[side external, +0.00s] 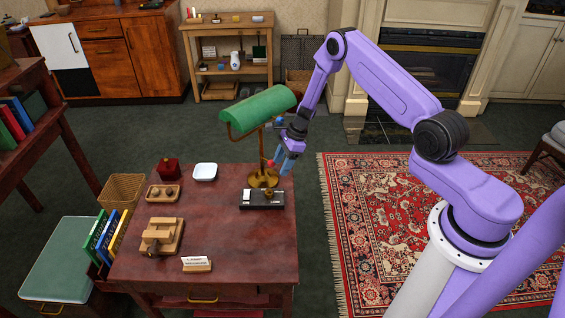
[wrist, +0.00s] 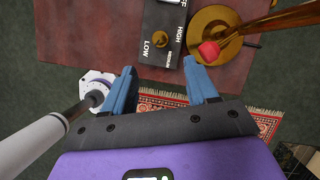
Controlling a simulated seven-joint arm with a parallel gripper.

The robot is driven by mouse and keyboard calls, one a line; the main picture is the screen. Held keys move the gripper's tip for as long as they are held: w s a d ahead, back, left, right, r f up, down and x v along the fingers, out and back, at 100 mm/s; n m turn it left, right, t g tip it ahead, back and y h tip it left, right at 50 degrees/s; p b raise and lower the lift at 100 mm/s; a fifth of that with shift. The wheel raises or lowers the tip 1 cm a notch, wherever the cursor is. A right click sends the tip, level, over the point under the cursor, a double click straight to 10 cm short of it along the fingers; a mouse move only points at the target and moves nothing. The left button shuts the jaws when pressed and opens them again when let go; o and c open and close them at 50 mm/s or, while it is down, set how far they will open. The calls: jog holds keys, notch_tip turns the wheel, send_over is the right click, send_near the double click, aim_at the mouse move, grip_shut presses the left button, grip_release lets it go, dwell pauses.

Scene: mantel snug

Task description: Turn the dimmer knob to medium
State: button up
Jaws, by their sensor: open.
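The dimmer is a black box (side external: 262,200) on the wooden table, just in front of the brass lamp base. In the wrist view its brass knob (wrist: 160,40) sits among the printed words LOW, MEDIUM and HIGH, with a partly cut-off OFF label at the top edge. I cannot tell clearly which word the knob points to. My gripper (side external: 287,160) is above the table's right edge, beside the lamp. In the wrist view my gripper (wrist: 161,86) has its blue fingers spread wide and empty, apart from the knob, which lies beyond the fingertips.
A green-shaded lamp (side external: 258,107) stands close to my gripper. Its red pull bead (wrist: 208,52) hangs near the right finger. A white dish (side external: 205,172), a dark red box (side external: 168,168), wooden pieces and a card stand (side external: 196,264) lie elsewhere on the table (side external: 245,240); its front right is clear.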

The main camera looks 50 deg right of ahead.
notch_tip(320, 180, up, 4)
jog(key=s+m+t+h, duration=0.1)
jog(key=s+m, duration=0.2)
jog(key=m, duration=0.1)
send_near(269, 191)
jog(key=shift+m, duration=0.3)
jog(key=x, duration=0.8)
jog(key=shift+a+f, duration=0.1)
jog(key=shift+f, duration=0.25)
jog(key=c, duration=1)
